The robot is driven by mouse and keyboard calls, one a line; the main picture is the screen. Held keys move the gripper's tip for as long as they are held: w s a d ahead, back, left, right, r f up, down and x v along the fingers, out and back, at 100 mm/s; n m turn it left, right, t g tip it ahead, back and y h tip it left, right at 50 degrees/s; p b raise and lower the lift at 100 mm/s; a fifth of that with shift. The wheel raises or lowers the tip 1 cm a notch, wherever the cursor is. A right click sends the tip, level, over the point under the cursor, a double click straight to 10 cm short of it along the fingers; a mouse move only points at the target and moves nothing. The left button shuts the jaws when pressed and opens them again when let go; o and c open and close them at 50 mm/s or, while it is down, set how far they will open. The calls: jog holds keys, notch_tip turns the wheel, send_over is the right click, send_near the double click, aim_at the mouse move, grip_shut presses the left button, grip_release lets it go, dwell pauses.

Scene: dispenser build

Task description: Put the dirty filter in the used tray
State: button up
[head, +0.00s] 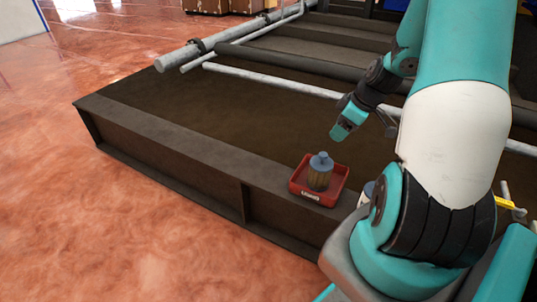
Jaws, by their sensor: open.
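The filter (320,172), a brownish cylinder with a blue-grey cap, stands upright in a small red tray (340,199) with a pale label on its front. The tray sits on the near edge of a dark platform. My gripper (343,127) is open and empty, above and behind the tray, apart from the filter. One gripper finger is hard to make out against the dark platform.
A blue-and-white object (367,192) is partly hidden behind my arm, right of the tray. Grey pipes (275,80) run across the dark platform (180,135). The reddish floor (100,220) at the left is clear.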

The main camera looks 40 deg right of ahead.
jog(key=w+a+r+n+g+y, duration=0.1)
jog(key=a+r, duration=0.5)
jog(key=a, duration=0.6)
jog(key=w+a+r+n+g+y, duration=0.1)
jog(key=a+r, duration=0.4)
jog(key=a, duration=0.8)
jog(key=s+a+r+g, duration=0.1)
jog(key=s+a+r, duration=0.2)
jog(key=s+a, duration=0.4)
jog(key=s+a+r+g, duration=0.1)
jog(key=s+a+r, duration=0.2)
jog(key=s+a, duration=0.4)
